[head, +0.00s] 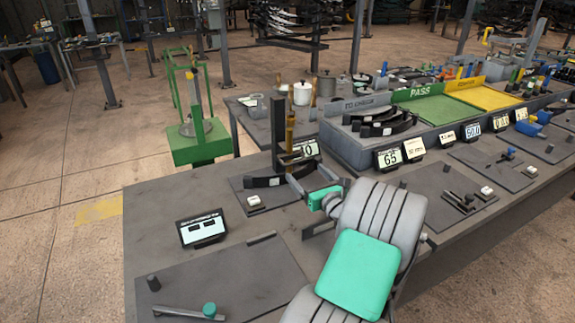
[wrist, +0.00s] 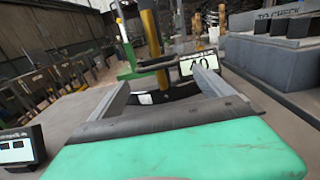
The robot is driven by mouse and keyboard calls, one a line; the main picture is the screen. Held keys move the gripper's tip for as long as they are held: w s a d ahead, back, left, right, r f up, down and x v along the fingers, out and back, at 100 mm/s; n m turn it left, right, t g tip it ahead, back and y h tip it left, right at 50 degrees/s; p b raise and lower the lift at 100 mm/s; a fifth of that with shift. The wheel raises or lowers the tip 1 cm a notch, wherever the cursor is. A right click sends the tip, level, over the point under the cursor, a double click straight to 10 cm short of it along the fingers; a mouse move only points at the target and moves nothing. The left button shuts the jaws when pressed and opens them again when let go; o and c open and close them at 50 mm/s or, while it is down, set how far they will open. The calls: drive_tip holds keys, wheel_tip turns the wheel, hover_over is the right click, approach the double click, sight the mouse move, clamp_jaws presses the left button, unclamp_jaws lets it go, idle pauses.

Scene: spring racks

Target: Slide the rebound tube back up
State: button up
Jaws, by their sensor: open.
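The likely rebound tube is a slim yellow-brown upright tube (head: 290,127) beside a dark post (head: 277,130) on the near bench. In the wrist view the yellow tube (wrist: 153,45) stands upright beyond my fingers, with a darker crosspiece in front of its lower part. My gripper (head: 307,173) is open, its two grey fingers spread and pointing toward the test stand. In the wrist view the open gripper (wrist: 163,86) has nothing between its fingertips. The tube is beyond the fingertips, apart from them. Its lower end is partly hidden.
A black curved leaf (head: 265,182) lies at the stand's foot, close to my fingers. A small numbered display (head: 310,149) stands just right of the tube. A grey check block (head: 345,140) is further right. A tilted display (head: 202,229) sits left.

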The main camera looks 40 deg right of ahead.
sight(296, 163)
drive_tip(key=p+x, duration=0.1)
drive_tip(key=x, duration=0.6)
drive_tip(key=shift+w, duration=0.3)
drive_tip(key=shift+c, duration=0.2)
drive_tip(key=c, duration=1.7)
wheel_tip(296, 163, up, 12)
drive_tip(key=p, duration=0.9)
drive_tip(key=shift+d+f, duration=0.1)
drive_tip(key=shift+f, duration=0.1)
drive_tip(key=shift+c, duration=0.2)
drive_tip(key=o, duration=1.8)
drive_tip(key=shift+s, duration=0.1)
drive_tip(key=shift+f, duration=0.1)
